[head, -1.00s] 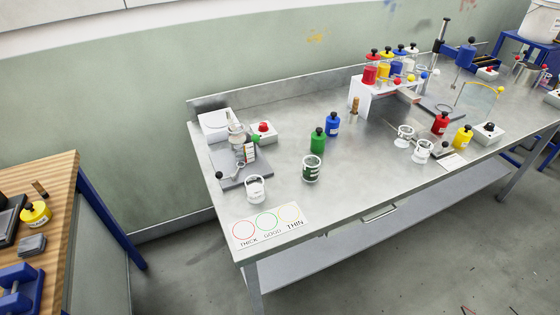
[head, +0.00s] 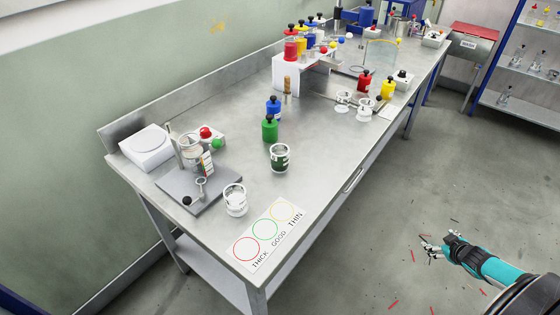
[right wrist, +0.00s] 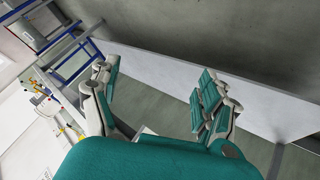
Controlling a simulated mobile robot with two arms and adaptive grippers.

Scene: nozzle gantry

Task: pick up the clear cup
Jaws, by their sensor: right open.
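Several clear cups stand upright on the metal workbench (head: 215,130) in the head view. One clear cup (head: 235,203) is near the front left edge, by the colour card. Another cup (head: 280,158) holds something dark green. Two more clear cups, (head: 343,98) and (head: 364,108), stand farther back. I cannot tell which one the task means. My right gripper (head: 428,246) is at the lower right, beyond the bench's front edge and away from every cup. In the right wrist view my right gripper (right wrist: 155,92) is open and empty. My left gripper is not in view.
A card with three rings (head: 270,233) lies at the bench's near corner. A grey stand (head: 197,190), a green bottle (head: 269,129) and a blue bottle (head: 274,107) are near the cups. A white rack (head: 295,76) is at the back.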

